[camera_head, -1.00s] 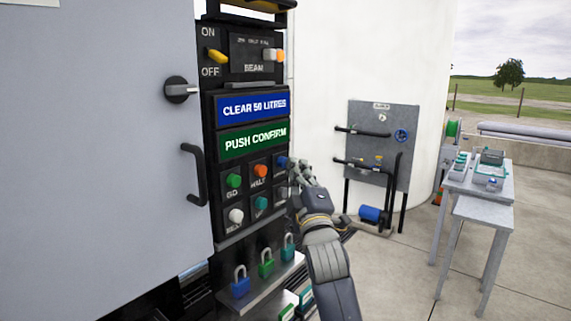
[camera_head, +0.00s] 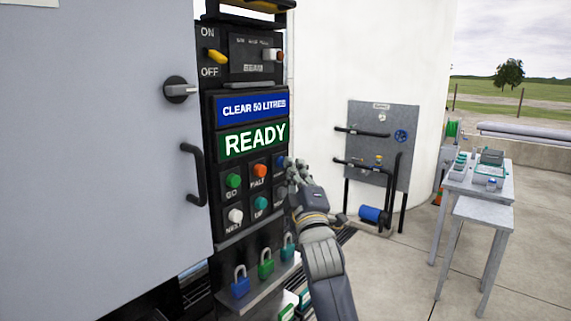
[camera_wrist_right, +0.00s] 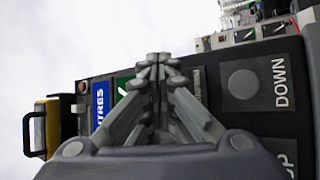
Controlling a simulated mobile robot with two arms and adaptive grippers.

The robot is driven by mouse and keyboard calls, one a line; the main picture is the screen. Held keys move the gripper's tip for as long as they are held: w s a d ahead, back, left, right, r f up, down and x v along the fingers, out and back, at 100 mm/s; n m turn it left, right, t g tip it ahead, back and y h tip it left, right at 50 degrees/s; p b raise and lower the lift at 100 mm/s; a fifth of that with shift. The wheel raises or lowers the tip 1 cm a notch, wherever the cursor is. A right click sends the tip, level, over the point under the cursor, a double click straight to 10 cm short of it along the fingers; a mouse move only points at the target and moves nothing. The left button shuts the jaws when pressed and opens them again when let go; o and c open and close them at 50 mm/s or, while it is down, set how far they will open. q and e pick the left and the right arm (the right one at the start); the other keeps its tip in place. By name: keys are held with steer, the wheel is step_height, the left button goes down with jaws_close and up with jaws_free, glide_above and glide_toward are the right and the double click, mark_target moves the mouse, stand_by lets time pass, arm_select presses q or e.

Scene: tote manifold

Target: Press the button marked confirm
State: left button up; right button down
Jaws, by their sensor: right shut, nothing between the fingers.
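The control panel (camera_head: 222,192) has a block of coloured buttons: a green GO button (camera_head: 233,181), an orange HALT button (camera_head: 260,170), a white NEXT button (camera_head: 235,216) and a teal UP button (camera_head: 261,203). A blue button (camera_head: 281,161) sits at the top right of the block. Its label is hidden behind my right gripper (camera_head: 291,166), so I cannot read confirm on it. The right gripper is shut and empty, its tips close beside the blue button; I cannot tell whether they touch. The green display (camera_head: 254,140) reads READY. My left gripper is not in view.
In the right wrist view, a grey DOWN button (camera_wrist_right: 242,84) lies right of the fingers. Padlocks (camera_head: 266,264) stand on a ledge below the buttons. A door handle (camera_head: 193,174) juts out at left. Open floor and tables (camera_head: 484,208) are at right.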

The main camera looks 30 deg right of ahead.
steer(key=shift+s, duration=0.15)
steer(key=shift+s+d+p, duration=0.3)
steer(key=shift+s+p, duration=0.05)
steer(key=shift+s, duration=0.45)
steer(key=s, duration=0.1)
steer(key=s+d+p, duration=0.1)
steer(key=s, duration=0.1)
steer(key=s+d, duration=0.1)
steer(key=shift+s, duration=0.3)
stand_by(0.5)
